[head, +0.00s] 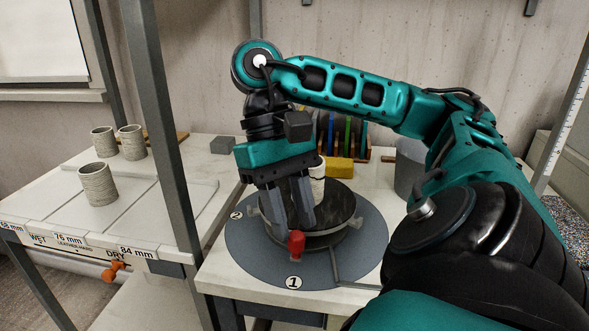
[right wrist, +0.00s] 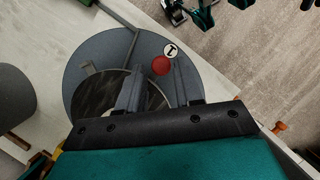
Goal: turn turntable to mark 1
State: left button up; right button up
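The turntable has a dark round wheel (head: 338,205) above a grey disc (head: 250,255). The disc carries a white mark 1 (head: 293,283) at the front and a mark 2 (head: 237,215) at the left. A red knob (head: 296,243) stands at the wheel's front edge, close to mark 1. In the right wrist view the knob (right wrist: 161,65) shows beside mark 1 (right wrist: 170,50). My right gripper (head: 291,222) points down over the wheel, fingers apart, with the knob by its fingertips; I cannot tell whether they touch. My left gripper is not in view.
A pale ribbed cup (head: 317,180) is partly hidden behind my right gripper. A yellow block (head: 339,169) and a grey bucket (head: 408,168) stand behind the turntable. A bent metal rod (head: 340,275) lies over the disc. Ribbed cups (head: 98,184) stand on the left shelf beyond a grey post (head: 165,130).

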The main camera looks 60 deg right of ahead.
pick_arm(q)
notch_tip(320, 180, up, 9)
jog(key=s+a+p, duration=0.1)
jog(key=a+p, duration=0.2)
jog(key=p, duration=0.8)
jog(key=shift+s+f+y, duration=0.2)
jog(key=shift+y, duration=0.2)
pick_arm(e)
jog(key=v, duration=1)
jog(key=shift+w+r, duration=0.2)
jog(key=shift+r, duration=0.1)
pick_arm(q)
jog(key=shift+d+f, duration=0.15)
